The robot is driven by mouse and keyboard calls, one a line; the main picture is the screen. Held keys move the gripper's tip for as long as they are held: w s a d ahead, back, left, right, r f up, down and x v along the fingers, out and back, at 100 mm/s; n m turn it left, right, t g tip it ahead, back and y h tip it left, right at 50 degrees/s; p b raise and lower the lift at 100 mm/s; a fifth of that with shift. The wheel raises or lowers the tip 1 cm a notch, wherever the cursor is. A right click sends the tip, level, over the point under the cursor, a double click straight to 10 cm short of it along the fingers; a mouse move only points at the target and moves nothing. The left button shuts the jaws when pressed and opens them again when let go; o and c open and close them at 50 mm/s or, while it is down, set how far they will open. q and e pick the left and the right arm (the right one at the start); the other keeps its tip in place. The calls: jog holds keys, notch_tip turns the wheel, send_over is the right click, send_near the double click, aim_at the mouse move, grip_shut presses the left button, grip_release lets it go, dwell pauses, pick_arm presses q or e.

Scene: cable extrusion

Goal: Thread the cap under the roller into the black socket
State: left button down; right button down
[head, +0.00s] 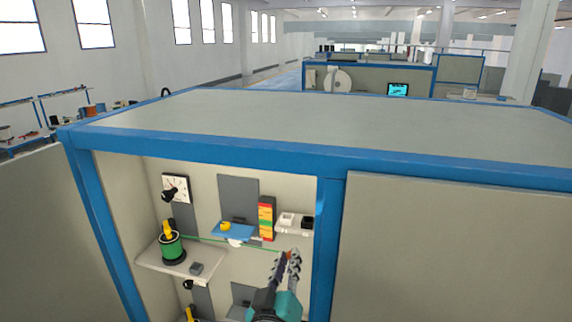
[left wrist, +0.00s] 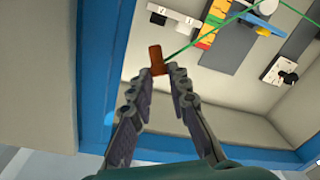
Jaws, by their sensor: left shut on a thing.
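My left gripper (head: 287,258) is low in the cabinet opening, right of centre. It is shut on the brown cap (left wrist: 155,60), which sticks out past the fingertips (left wrist: 167,76) in the left wrist view. A green cable (left wrist: 205,35) runs from the cap back to the green spool (head: 171,246) on the left shelf. The white roller (head: 235,243) sits below a small blue platform (head: 233,231), and the cable passes close by it; I cannot tell on which side. The black socket (head: 307,222) is on a white bracket, above and right of my gripper. My right gripper is out of view.
A white socket (head: 287,219) stands beside the black one. A stack of coloured blocks (head: 267,219) stands left of them. The blue cabinet post (head: 326,250) is close on the right. A lower shelf (head: 180,262) holds the spool and a grey block (head: 196,268).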

pick_arm(q)
jog(key=w+a+f+b, duration=0.4)
jog(key=f+b, duration=0.5)
jog(key=f, duration=0.6)
jog(key=w+a+f+n+y+b, duration=0.1)
jog(key=w+a+f+b, duration=0.4)
jog(key=f+b, duration=0.4)
jog(key=w+a+f+y+b, duration=0.1)
jog(key=w+a+f+b, duration=0.4)
jog(key=f, duration=1.7)
jog(key=a+b, duration=0.1)
jog(key=b, duration=0.3)
jog(key=shift+w+a, duration=0.2)
jog(key=shift+w, duration=0.05)
jog(key=shift+d, duration=0.1)
